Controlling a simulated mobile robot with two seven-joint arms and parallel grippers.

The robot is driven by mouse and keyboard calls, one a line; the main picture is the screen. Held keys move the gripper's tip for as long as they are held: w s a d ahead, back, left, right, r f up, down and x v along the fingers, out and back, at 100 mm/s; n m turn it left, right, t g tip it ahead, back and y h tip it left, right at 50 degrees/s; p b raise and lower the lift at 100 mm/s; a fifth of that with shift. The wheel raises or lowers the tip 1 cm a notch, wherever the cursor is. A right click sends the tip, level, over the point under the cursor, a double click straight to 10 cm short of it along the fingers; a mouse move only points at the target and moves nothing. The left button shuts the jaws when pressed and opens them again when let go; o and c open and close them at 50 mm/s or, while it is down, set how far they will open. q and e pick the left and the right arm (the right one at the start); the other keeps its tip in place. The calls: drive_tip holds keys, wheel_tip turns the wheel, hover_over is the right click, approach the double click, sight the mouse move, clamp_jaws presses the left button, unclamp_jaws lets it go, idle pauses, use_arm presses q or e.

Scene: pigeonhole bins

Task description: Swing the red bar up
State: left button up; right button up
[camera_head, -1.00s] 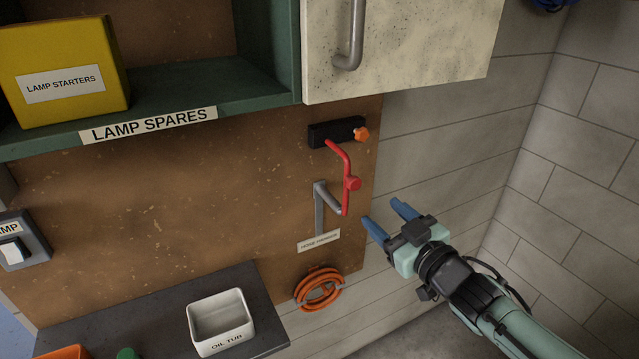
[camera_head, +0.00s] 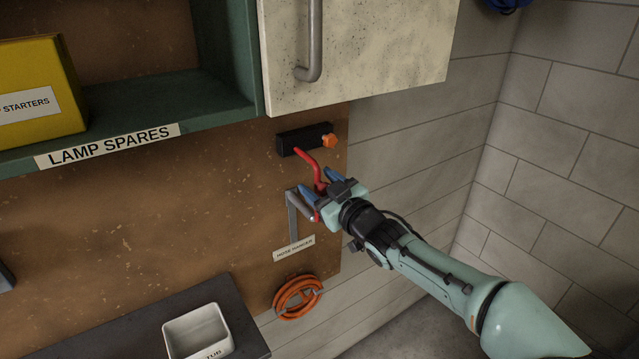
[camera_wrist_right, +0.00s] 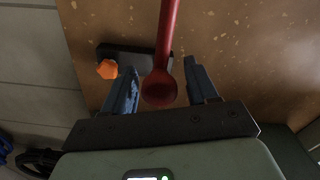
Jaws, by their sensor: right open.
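The red bar (camera_head: 308,160) hangs down from a black bracket (camera_head: 304,139) with an orange knob (camera_head: 328,141) on the brown board. Its lower part is partly hidden behind my right gripper (camera_head: 320,183) in the head view. In the right wrist view the red bar (camera_wrist_right: 166,45) and its round red end (camera_wrist_right: 159,87) lie between the two blue fingers of my right gripper (camera_wrist_right: 161,90). The fingers are open, with gaps on both sides of the bar. My left gripper is not in view.
A grey hose hanger (camera_head: 293,215) is fixed just below and left of my right gripper. A coiled orange hose (camera_head: 297,297) hangs lower. The pale cabinet door (camera_head: 385,50) with a grey handle (camera_head: 315,45) is above. A white tub (camera_head: 198,332) stands at the lower left.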

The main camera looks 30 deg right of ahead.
drive_tip(key=shift+w, duration=0.2)
drive_tip(key=shift+c, duration=0.3)
clamp_jaws()
